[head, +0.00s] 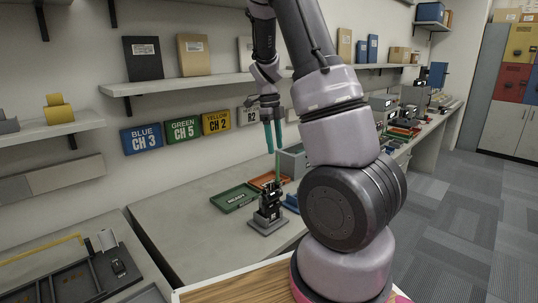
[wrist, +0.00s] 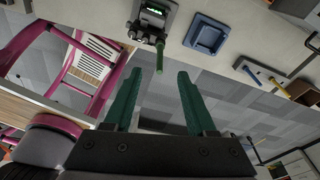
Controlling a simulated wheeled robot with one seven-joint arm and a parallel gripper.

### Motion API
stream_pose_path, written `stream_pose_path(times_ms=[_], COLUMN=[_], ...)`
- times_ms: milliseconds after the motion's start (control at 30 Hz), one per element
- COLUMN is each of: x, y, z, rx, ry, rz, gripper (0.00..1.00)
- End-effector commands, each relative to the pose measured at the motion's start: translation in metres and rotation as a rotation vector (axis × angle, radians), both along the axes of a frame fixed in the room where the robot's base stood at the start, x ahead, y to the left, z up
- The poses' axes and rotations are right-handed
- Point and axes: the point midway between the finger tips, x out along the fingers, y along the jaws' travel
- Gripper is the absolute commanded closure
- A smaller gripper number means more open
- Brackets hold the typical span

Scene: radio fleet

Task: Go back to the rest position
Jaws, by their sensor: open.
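My gripper (head: 274,151) hangs from my arm over the bench, its two teal fingers pointing down. In the wrist view my gripper (wrist: 158,70) is open, with a clear gap and nothing held between the fingers. A black radio (head: 269,203) with a green antenna stands upright in a grey stand on the bench, below the gripper. The radio (wrist: 152,17) also shows at the top of the wrist view, its antenna pointing toward the gap. Whether the antenna tip lies between the fingers is unclear.
A green tray (head: 231,201) and an orange tray lie behind the radio. A blue tray (wrist: 206,36) is beside it. A shelf (head: 180,90) and channel signs (head: 183,130) are on the wall behind. A black rack (head: 75,275) is at front left. Floor at right is clear.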

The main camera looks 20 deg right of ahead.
Motion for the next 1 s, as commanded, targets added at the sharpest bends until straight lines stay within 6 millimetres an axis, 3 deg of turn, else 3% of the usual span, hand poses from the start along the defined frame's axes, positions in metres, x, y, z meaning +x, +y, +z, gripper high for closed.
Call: stream_pose_path(times_ms=[233, 367, 700, 1000], x=[-0.001, -0.010, -0.071, -0.148], y=[0.002, 0.013, 0.065, 0.103], z=[0.008, 0.030, 0.129, 0.194], rx=[0.014, 0.076, 0.176, -0.057], ry=[-0.009, -0.055, -0.336, -0.529], rz=[0.025, 0.166, 0.942, 1.662], gripper=[0.44, 0.44, 0.44, 0.44])
